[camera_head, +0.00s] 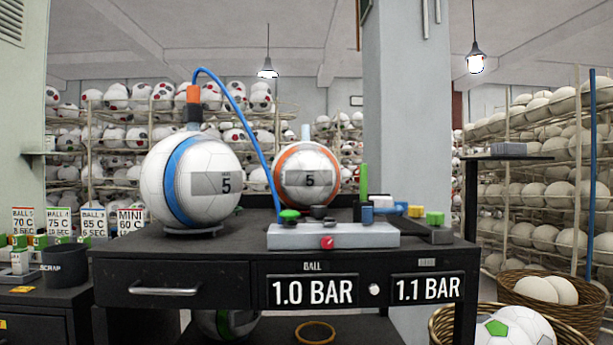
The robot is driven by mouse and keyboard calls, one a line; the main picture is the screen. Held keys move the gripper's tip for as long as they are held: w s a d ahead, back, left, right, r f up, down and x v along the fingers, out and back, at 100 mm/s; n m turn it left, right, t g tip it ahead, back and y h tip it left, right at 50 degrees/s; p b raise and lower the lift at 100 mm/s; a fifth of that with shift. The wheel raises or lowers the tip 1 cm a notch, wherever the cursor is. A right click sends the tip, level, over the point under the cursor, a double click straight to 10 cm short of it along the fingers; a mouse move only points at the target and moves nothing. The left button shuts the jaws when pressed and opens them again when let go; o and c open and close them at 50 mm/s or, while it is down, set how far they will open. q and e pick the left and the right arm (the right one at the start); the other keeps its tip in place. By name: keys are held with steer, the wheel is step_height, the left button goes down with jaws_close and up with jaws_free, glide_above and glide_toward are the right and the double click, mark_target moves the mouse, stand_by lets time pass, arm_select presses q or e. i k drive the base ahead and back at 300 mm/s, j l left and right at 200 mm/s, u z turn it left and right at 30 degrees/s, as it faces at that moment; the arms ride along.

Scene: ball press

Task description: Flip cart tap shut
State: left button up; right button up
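A black cart (210,268) stands in the middle of the view. On its top is a grey block (363,237) with a red knob (327,242) on its front, a green knob (289,215) and dark fittings on top. I cannot tell for sure which part is the tap, or its position. A blue hose (240,112) arches from the block to an orange and black fitting (194,103) on top of a white ball with a blue band (160,180). A white ball with an orange band (290,164) sits behind the block. Neither gripper is in view.
Signs on the cart front read 1.0 BAR (312,291) and 1.1 BAR (427,288). Small coloured parts (410,211) lie right of the block. A scrap bin (65,266) stands at left. Baskets of balls (570,310) stand at lower right. A pillar (408,100) rises behind.

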mark_target(368, 212)
steer(key=i+l, duration=0.15)
steer(key=l, duration=0.45)
steer(key=i+l, duration=0.1)
steer(key=l, duration=0.5)
steer(key=i+l+u, duration=0.1)
steer(key=l, duration=0.5)
steer(key=i+l, duration=0.15)
steer(key=l, duration=0.45)
steer(key=i+l+u, duration=0.1)
steer(key=l, duration=0.5)
